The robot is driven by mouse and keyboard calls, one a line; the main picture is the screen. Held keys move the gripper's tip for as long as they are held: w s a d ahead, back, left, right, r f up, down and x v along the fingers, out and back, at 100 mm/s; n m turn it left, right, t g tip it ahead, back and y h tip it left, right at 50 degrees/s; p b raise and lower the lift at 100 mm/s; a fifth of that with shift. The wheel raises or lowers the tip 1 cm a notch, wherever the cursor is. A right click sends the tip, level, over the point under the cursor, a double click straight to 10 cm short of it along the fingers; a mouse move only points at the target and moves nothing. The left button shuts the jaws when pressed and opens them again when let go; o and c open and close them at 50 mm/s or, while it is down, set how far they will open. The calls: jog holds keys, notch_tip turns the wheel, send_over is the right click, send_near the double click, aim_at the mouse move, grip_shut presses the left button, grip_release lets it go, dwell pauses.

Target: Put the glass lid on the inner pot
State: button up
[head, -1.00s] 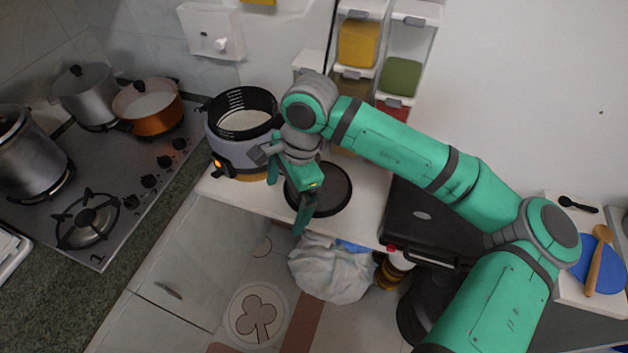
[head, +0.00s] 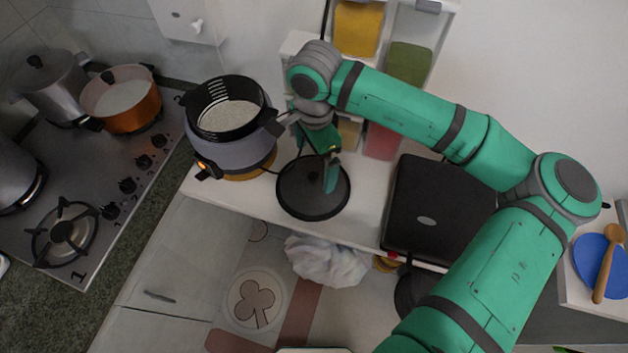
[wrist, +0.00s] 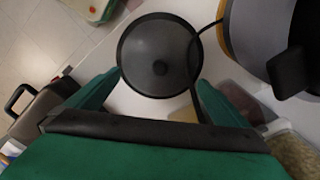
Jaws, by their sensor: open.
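The glass lid (head: 310,200) is a dark, round disc with a knob at its centre, lying on the white counter. In the wrist view the lid (wrist: 160,55) lies ahead of and between my two fingers, its knob facing the camera. My gripper (head: 330,170) is above the lid in the head view; in the wrist view my gripper (wrist: 158,95) is spread wide and holds nothing. The inner pot (head: 228,108) is black with pale grains inside, seated in a grey cooker (head: 232,152) left of the lid. The cooker also shows in the wrist view (wrist: 262,35).
A black case (head: 437,210) stands right of the lid. Spice dispensers (head: 408,65) are behind my arm. A stove (head: 105,185) with an orange pot (head: 125,103) is at left. A white bag (head: 327,262) hangs below the counter's front edge.

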aim_at(313, 175)
jog(key=shift+s+a+f, duration=0.2)
jog(key=shift+f, duration=3.25)
